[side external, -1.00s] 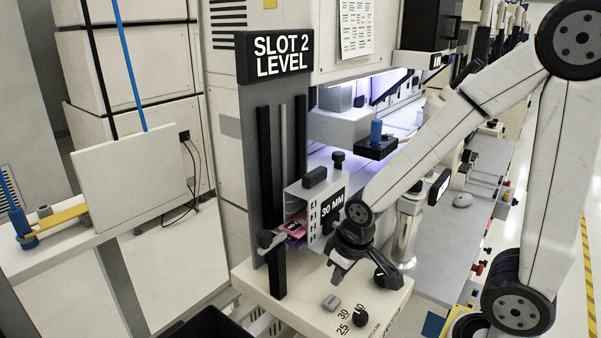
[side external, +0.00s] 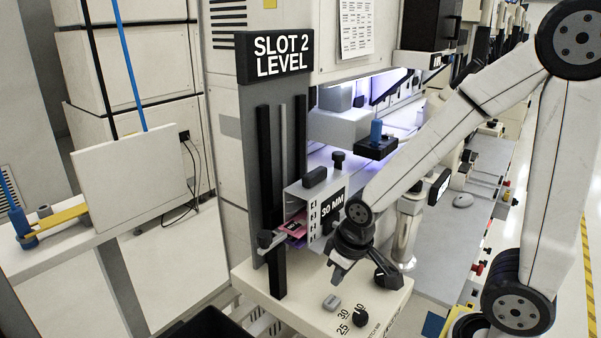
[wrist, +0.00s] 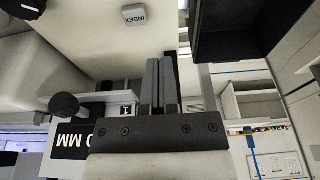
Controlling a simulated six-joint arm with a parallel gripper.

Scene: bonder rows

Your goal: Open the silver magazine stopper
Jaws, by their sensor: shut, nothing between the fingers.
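The silver magazine (side external: 313,205) with a "30 MM" label stands upright against the slotted dark rails, with pink and purple pieces showing at its open lower left side. A small silver bar with a dark knob (side external: 265,239) sits at its lower left front; I take this for the stopper, but cannot tell its exact position. My gripper (side external: 336,277) is to the right of and below the magazine, above the cream deck, apart from the knob. In the wrist view, my gripper's fingers (wrist: 161,68) are together and empty. The "30 MM" label (wrist: 72,140) shows at left there.
A grey INDEX button (wrist: 134,14) shows in the wrist view and on the cream deck (side external: 270,280). A black dial (side external: 360,317) is on the deck's front. A black bin (side external: 205,326) stands below left. A blue-topped black block (side external: 376,146) is behind the magazine.

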